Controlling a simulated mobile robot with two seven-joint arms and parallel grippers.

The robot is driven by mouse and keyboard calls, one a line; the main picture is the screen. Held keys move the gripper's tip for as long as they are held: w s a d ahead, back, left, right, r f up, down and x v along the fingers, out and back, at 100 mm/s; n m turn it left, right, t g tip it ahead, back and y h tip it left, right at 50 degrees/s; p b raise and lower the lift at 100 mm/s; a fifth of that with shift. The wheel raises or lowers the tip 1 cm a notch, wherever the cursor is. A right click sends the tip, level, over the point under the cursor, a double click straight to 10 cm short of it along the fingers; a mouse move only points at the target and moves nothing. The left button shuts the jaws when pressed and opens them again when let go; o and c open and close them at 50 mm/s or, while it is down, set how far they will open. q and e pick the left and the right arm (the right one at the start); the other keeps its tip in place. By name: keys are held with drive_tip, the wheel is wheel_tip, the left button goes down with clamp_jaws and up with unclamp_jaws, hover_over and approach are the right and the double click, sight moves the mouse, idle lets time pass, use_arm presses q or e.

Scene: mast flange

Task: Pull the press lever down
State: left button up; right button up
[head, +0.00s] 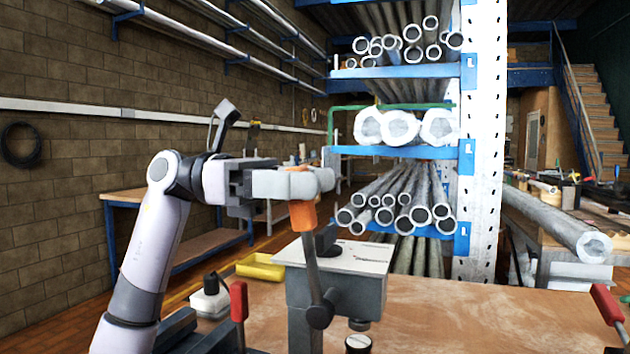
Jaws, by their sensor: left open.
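The press (335,272) is a grey box-shaped head on a column, standing on the wooden bench. Its lever (312,275) is a dark rod rising from a round pivot on the front of the press, ending in an orange handle (302,214). The lever stands nearly upright. My left gripper (318,181) comes in from the left at the top of the handle, level with it and above the press head. Its jaws are open. The fingers overlap the handle's upper end in the picture; I cannot tell whether they touch it. My right gripper is out of view.
The wooden bench top (480,315) is mostly clear right of the press. Another red handle (606,304) is at far right. A pipe rack (400,152) stands behind.

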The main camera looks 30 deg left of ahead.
use_arm(q)
drive_tip(key=shift+w+d, duration=0.15)
drive_tip(key=shift+d, duration=0.55)
clamp_jaws()
